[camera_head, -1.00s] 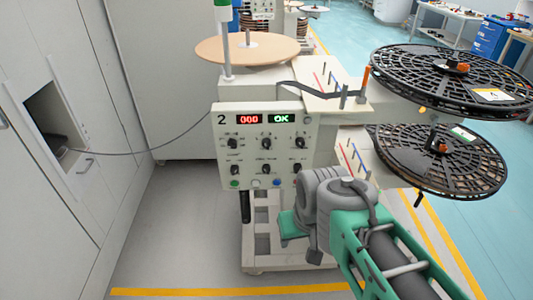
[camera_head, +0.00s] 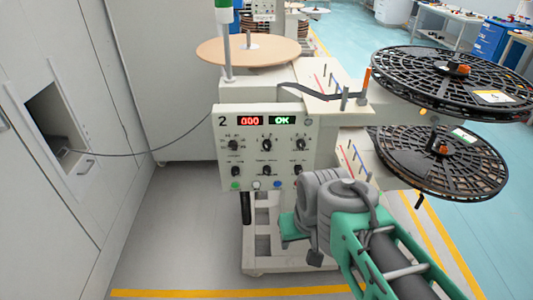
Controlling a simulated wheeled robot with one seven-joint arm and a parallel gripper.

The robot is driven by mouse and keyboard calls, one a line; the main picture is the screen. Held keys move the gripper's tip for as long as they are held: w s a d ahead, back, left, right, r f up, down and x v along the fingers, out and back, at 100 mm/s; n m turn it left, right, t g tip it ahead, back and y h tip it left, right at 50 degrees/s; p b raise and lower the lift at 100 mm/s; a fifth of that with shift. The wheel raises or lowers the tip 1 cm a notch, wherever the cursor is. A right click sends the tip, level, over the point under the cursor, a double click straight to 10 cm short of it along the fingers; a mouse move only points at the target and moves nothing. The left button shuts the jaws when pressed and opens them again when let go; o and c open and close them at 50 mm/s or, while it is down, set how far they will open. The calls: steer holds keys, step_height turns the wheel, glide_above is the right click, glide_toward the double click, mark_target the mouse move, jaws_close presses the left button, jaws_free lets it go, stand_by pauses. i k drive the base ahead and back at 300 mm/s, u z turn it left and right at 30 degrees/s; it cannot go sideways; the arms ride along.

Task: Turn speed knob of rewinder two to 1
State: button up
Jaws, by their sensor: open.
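Rewinder two's control panel (camera_head: 265,212) faces me, marked with a 2 at its upper left. A red display (camera_head: 250,121) appears to read 000 and a green one (camera_head: 282,120) reads OK. Below are two rows of dark knobs, such as the upper left knob (camera_head: 233,145), upper middle knob (camera_head: 267,145) and lower right knob (camera_head: 297,170). Their labels are too small to read, so I cannot tell which is the speed knob or its setting. My green and grey arm reaches in from the lower right, in front of the panel's lower right side.
Two black reels (camera_head: 484,96) and (camera_head: 398,152) jut out at the right. A tan disc (camera_head: 248,51) lies behind the panel. A white cabinet (camera_head: 60,200) stands at the left, with a cable running towards the panel. Grey floor (camera_head: 185,240) is clear at the lower left.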

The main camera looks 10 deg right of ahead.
mark_target(266, 144)
steer(key=z, duration=0.05)
steer(key=k, duration=0.55)
steer(key=u, duration=0.75)
steer(key=i, duration=0.9)
steer(key=u, duration=0.15)
